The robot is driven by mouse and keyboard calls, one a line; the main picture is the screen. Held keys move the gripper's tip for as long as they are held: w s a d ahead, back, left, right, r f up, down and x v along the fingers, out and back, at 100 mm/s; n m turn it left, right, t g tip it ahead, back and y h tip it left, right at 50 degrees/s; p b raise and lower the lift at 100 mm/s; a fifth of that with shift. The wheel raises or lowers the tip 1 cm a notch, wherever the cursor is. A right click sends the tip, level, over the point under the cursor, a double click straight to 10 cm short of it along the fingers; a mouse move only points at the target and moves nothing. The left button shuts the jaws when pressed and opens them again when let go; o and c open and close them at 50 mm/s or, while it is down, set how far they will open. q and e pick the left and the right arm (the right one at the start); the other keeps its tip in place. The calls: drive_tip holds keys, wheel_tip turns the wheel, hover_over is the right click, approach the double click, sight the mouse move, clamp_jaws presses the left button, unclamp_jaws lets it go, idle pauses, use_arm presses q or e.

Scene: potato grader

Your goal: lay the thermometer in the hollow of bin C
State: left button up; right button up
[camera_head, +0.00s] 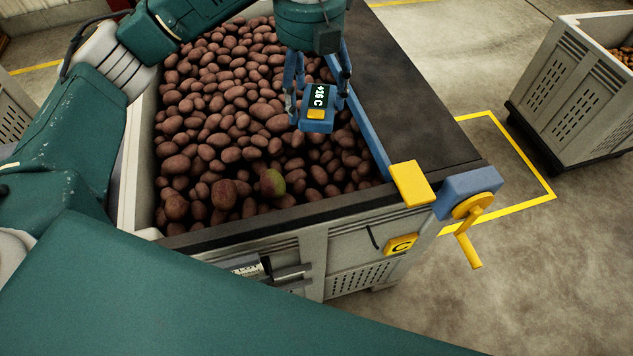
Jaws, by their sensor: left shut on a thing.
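Bin C (340,235) is a light grey crate with a dark rim and a yellow C label on its front. It is full of reddish-brown potatoes (225,100). I cannot clearly make out the hollow among them. My left gripper (317,100) comes in from the upper left and points down over the right part of the potatoes. It is shut on the thermometer (318,127), a blue block with a dark display reading +26 C and a yellow button. Whether the thermometer touches the potatoes below I cannot tell. My right gripper is out of view.
A dark cover (425,85) spans the bin's right side, edged by a blue rail (368,130) with a yellow block (411,184). A yellow crank (468,235) sticks out at the front right corner. A greenish potato (272,183) lies near the front. Another crate (570,95) stands right.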

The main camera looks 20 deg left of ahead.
sight(311, 100)
use_arm(q)
wheel_tip(311, 100, down, 3)
drive_tip(key=shift+w+a+r+b, duration=0.1)
drive_tip(key=shift+r+b, duration=0.1)
drive_tip(key=shift+b, duration=0.7)
drive_tip(key=shift+f, duration=0.35)
wheel_tip(311, 100, down, 14)
drive_tip(key=shift+f+p, duration=0.1)
drive_tip(key=shift+p, duration=0.4)
wheel_tip(311, 100, down, 4)
drive_tip(key=shift+f, duration=0.65)
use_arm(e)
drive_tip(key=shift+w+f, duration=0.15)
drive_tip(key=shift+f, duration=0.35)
use_arm(q)
drive_tip(key=shift+f+p, duration=0.15)
drive_tip(key=shift+p, duration=0.15)
drive_tip(key=o, duration=1.2)
